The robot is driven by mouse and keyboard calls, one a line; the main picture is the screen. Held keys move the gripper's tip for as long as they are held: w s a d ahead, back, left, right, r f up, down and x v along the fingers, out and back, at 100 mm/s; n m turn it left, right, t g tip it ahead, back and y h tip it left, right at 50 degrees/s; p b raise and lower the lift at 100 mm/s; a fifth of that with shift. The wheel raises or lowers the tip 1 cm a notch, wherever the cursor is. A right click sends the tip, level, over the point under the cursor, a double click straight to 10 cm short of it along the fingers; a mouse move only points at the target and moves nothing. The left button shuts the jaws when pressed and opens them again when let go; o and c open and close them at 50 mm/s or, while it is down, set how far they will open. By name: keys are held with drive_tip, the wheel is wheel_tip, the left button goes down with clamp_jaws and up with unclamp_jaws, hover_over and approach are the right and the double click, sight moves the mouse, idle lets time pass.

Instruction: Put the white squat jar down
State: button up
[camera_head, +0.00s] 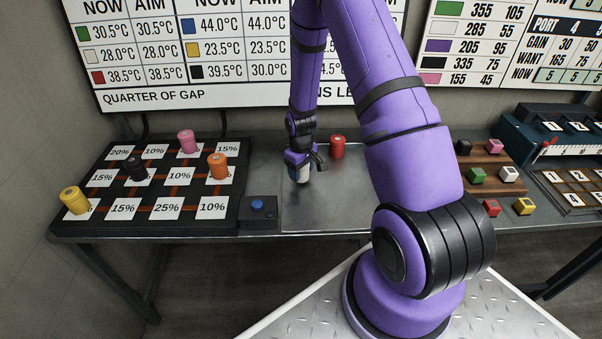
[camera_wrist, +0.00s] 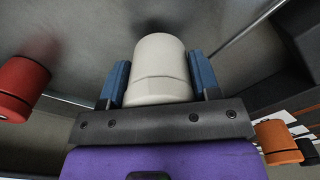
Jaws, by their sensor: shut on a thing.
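The white squat jar (camera_wrist: 160,66) is between the two blue fingers of my gripper (camera_wrist: 160,82) in the wrist view. In the head view my gripper (camera_head: 304,165) is over the left part of the bare metal tray area (camera_head: 335,208), and the jar (camera_head: 299,175) shows just under it, partly hidden by the fingers. The gripper is shut on the jar. I cannot tell whether the jar's base touches the metal surface.
A red jar (camera_head: 338,147) stands behind and right of my gripper. Left is a black board (camera_head: 105,207) with percent cards and yellow, black, pink and orange (camera_head: 217,166) jars. A blue button (camera_head: 257,206) sits beside it. Coloured blocks stand on a brown rack (camera_head: 490,160) at right.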

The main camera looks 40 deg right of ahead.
drive_tip(key=shift+f, duration=0.65)
drive_tip(key=o, duration=1)
drive_tip(key=shift+f, duration=0.1)
wheel_tip(320, 180, up, 13)
drive_tip(key=shift+f, duration=0.1)
drive_tip(key=s+a+r+m+t, duration=0.1)
drive_tip(key=s+a+r, duration=0.3)
drive_tip(key=r, duration=0.8)
drive_tip(key=s+a+r+t, duration=0.2)
drive_tip(key=s+a+r, duration=0.2)
drive_tip(key=r, duration=0.7)
drive_tip(key=s+a+r+t, duration=0.1)
drive_tip(key=s+a+r, duration=0.1)
drive_tip(key=s+r, duration=0.3)
drive_tip(key=s+a+r+m+t, duration=0.1)
drive_tip(key=s+a+r, duration=0.2)
drive_tip(key=s, duration=1)
drive_tip(key=v, duration=0.3)
drive_tip(key=shift+w, duration=0.35)
